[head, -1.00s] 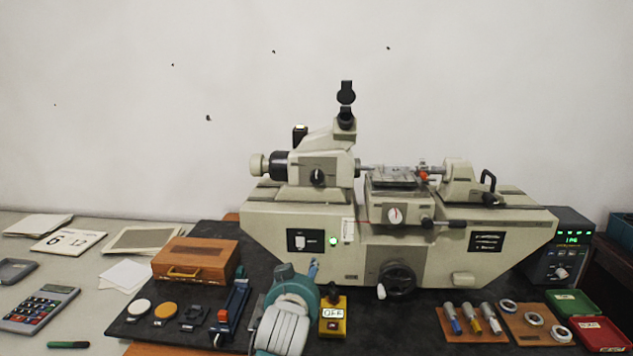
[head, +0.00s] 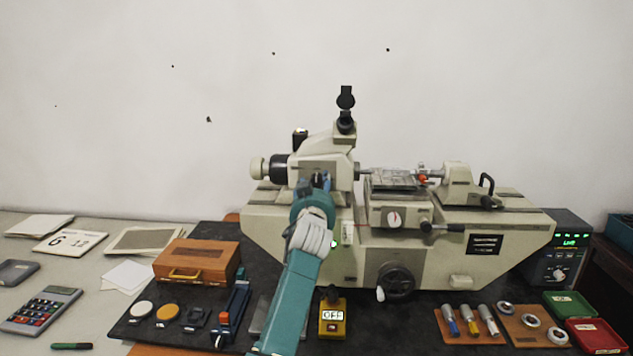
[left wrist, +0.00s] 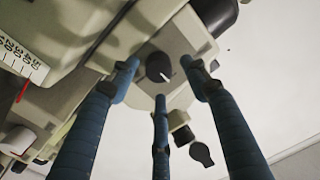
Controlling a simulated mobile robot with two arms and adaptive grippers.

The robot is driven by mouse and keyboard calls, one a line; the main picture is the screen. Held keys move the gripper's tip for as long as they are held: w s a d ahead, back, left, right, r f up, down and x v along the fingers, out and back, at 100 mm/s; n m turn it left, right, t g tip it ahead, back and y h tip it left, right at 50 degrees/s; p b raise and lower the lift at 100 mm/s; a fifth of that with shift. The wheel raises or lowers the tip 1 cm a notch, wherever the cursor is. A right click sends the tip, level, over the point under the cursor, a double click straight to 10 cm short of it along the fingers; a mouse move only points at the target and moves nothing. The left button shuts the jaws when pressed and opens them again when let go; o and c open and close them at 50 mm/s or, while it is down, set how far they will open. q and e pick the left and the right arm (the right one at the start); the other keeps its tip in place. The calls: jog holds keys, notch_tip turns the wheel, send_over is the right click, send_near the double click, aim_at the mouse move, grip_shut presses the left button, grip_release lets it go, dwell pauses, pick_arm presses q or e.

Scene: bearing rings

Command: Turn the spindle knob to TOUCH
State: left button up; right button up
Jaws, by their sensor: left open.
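The spindle knob (left wrist: 158,67) is a round black knob with a white pointer line on the cream front of the machine's headstock (head: 336,166). In the left wrist view its pointer slants toward the lower right. My left gripper (head: 319,182) is in front of the headstock and hides most of the knob in the head view. In the left wrist view the left gripper (left wrist: 163,78) is open, with its three blue fingers spread around the knob's outline; I cannot tell whether any finger touches it. No position lettering around the knob is legible. My right gripper is not in view.
The machine's dial (head: 394,218) and black handwheel (head: 397,282) are right of my arm. A yellow OFF switch box (head: 332,330) stands beside my forearm. A wooden box (head: 197,258) is to the left. A readout unit (head: 566,257) glows green at right.

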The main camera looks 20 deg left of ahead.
pick_arm(q)
jog(key=shift+x, duration=0.9)
jog(key=c, duration=1.1)
